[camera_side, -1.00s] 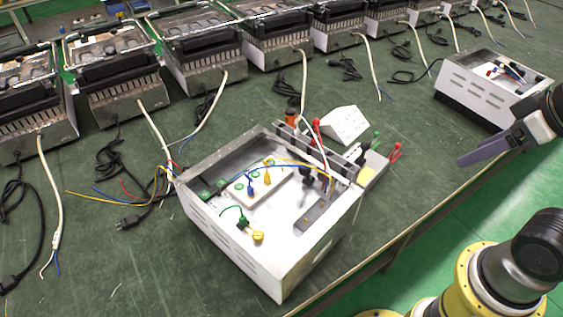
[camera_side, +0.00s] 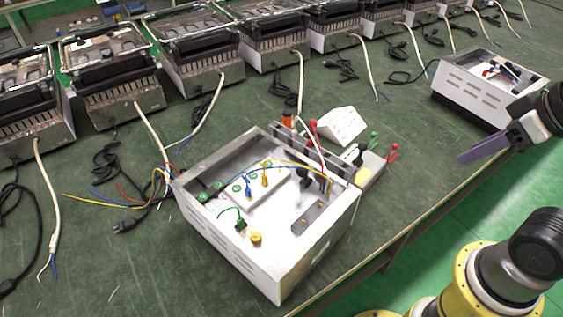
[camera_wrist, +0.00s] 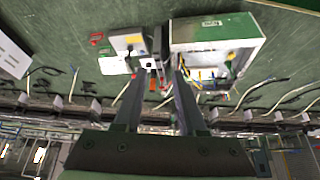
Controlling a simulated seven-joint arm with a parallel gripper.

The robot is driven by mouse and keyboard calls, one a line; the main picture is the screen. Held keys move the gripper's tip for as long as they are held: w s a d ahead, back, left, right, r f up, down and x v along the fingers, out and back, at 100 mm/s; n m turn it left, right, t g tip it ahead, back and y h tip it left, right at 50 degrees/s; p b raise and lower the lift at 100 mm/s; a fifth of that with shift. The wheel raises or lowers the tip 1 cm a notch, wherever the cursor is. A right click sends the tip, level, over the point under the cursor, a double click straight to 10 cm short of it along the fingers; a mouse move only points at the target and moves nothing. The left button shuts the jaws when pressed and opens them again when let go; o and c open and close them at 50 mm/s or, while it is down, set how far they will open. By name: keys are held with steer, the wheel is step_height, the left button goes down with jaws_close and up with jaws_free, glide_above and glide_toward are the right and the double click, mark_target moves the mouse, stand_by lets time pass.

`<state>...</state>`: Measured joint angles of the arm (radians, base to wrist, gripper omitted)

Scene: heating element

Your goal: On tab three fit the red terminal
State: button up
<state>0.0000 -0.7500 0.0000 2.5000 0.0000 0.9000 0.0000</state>
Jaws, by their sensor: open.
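A red terminal (camera_side: 313,126) stands upright at the rack on the back edge of the open white housing (camera_side: 225,247), beside a pale cable. Inside, a white terminal block (camera_side: 257,189) carries green-ringed tabs; a blue terminal (camera_side: 250,188) and a yellow terminal (camera_side: 264,180) stand on two of them. The tab numbers are too small to read. My gripper (camera_side: 466,157) is at the right, well away from the housing and empty. In the wrist view, my gripper (camera_wrist: 158,68) shows two spread fingers with no part held; the housing (camera_wrist: 215,32) lies beyond them, to the right.
A green lead ends near a yellow terminal (camera_side: 256,238) in the housing's front corner. Another white housing (camera_side: 475,90) stands at the right. Loose cables lie left; the front bench is clear.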

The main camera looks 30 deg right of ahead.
mark_target(312, 130)
steer(key=w+r+t, duration=0.6)
steer(key=w+r, duration=0.2)
steer(key=w, duration=0.5)
steer(key=w+f+n+t+y, duration=0.1)
steer(key=w+n+t, duration=0.25)
steer(key=w, duration=0.95)
steer(key=w+f, duration=0.1)
steer(key=f, duration=0.7)
steer(key=w+f+g+y, duration=0.1)
steer(key=f, duration=0.8)
steer(key=w+f+g+y, duration=0.1)
steer(key=f, duration=0.7)
steer(key=shift+w+a+f+m, duration=0.25)
steer(key=shift+w+a+m, duration=0.1)
steer(key=x, duration=0.7)
steer(key=shift+w+f, duration=0.1)
steer(key=shift+w, duration=0.1)
steer(key=shift+x, duration=3.1)
steer(key=shift+a, duration=0.1)
